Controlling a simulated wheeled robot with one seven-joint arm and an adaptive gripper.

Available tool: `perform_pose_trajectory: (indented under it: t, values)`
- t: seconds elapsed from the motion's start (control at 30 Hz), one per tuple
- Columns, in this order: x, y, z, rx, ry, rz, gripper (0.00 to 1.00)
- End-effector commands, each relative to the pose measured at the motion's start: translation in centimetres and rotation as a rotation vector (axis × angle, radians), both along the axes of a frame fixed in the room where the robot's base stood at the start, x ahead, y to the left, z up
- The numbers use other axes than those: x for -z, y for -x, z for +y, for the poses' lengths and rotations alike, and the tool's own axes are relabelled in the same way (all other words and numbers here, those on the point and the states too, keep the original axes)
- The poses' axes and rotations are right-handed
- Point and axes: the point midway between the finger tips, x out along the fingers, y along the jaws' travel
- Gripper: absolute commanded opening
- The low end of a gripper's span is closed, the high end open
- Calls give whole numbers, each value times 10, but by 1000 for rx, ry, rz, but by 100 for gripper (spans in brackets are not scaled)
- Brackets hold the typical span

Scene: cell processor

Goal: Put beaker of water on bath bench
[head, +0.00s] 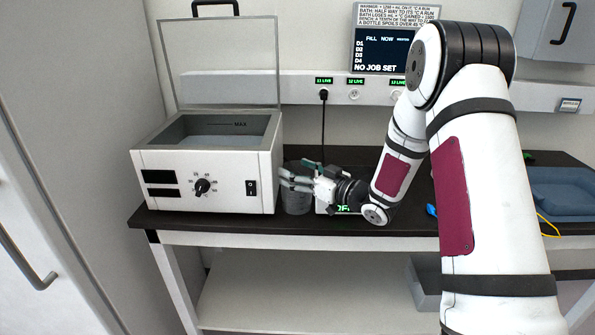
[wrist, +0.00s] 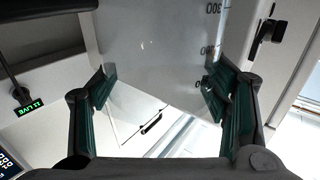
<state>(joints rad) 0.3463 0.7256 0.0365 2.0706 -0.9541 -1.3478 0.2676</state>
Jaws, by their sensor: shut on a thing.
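A clear grey beaker (head: 297,203) is just right of the white water bath on the dark bench top (head: 410,222). My gripper (head: 288,178) reaches in from the right and is shut on the beaker near its upper part. In the wrist view the beaker (wrist: 160,50) fills the space between my two green-padded fingers, with volume marks on its right side. The beaker looks upright. Its base is at or very near the bench top; I cannot tell if it touches. The water level is not clear.
The water bath (head: 205,168) stands at the bench's left end, its clear lid (head: 222,60) raised. A small device with a green display (head: 345,209) is partly hidden behind my gripper. A blue tray (head: 560,190) is at the right. A black cable (head: 323,125) hangs behind.

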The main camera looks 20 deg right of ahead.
Motion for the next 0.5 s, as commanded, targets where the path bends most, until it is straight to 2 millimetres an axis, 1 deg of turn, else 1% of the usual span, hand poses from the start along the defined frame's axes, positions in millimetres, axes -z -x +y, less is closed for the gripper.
perform_pose_trajectory:
  t: [0.1, 0.27, 0.3, 0.33, 0.37, 0.5]
  values:
    - [-1, 0, 0, 0, -1, -1, 19]
    - [4, 0, 0, 0, -1, 1, 19]
    - [3, 0, 0, 0, 0, 0, 78]
    - [3, 0, 0, 0, 0, 0, 85]
    - [3, 0, 0, 0, 0, 0, 89]
    - [3, 0, 0, 0, 0, 0, 89]
